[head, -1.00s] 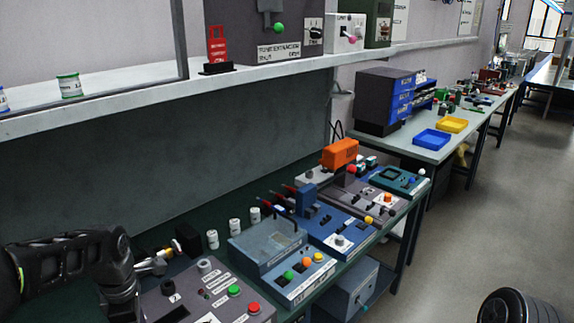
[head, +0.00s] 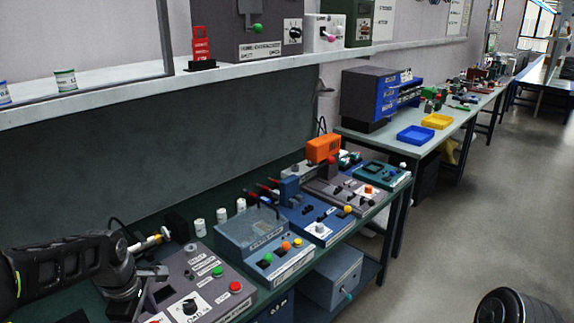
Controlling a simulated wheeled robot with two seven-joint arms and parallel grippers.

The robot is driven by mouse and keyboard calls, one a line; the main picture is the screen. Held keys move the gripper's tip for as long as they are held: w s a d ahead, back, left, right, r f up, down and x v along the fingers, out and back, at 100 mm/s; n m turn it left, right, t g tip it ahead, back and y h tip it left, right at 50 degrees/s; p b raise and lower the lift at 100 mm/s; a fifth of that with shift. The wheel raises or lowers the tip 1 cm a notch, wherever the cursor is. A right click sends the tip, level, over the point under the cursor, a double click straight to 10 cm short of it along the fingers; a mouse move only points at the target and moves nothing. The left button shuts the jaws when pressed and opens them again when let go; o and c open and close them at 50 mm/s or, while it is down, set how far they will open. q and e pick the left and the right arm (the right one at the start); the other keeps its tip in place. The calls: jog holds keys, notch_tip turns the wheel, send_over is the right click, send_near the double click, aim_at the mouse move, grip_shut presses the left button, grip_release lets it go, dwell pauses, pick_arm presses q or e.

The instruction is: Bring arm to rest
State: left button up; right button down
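My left arm (head: 75,262) comes in from the lower left, over the near end of the green workbench. Its gripper (head: 140,296) points down beside the grey control box (head: 212,272) at the bottom edge. The fingers are dark and partly cut off, so I cannot tell whether they are open or hold anything. A black rounded part of my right arm (head: 507,306) shows at the bottom right. The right gripper is out of view.
On the bench stand several white cylinders (head: 199,228), a blue-grey box (head: 250,233) and an orange device (head: 323,149). A shelf (head: 120,97) runs above. A second table (head: 400,148) holds blue and yellow trays. The floor (head: 440,240) on the right is clear.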

pick_arm(q)
jog(key=w+d+f+m+t+h, duration=0.2)
jog(key=d+f+m+t, duration=0.1)
jog(key=d+f+m, duration=1.15)
jog(key=s+d+f+m+g+h+b, duration=0.1)
jog(key=s+d+f+g, duration=0.1)
jog(key=s+d+f, duration=0.4)
jog(key=s+d+f+m+g, duration=0.1)
jog(key=s+d+f+g, duration=0.1)
jog(key=s+d+f, duration=0.5)
jog(key=s+f, duration=0.4)
jog(key=s, duration=0.4)
jog(key=shift+s+d+f+m+g+h+b, duration=0.15)
jog(key=shift+s+f+m+g+h+b, duration=0.15)
jog(key=shift+f+m+h+b, duration=0.1)
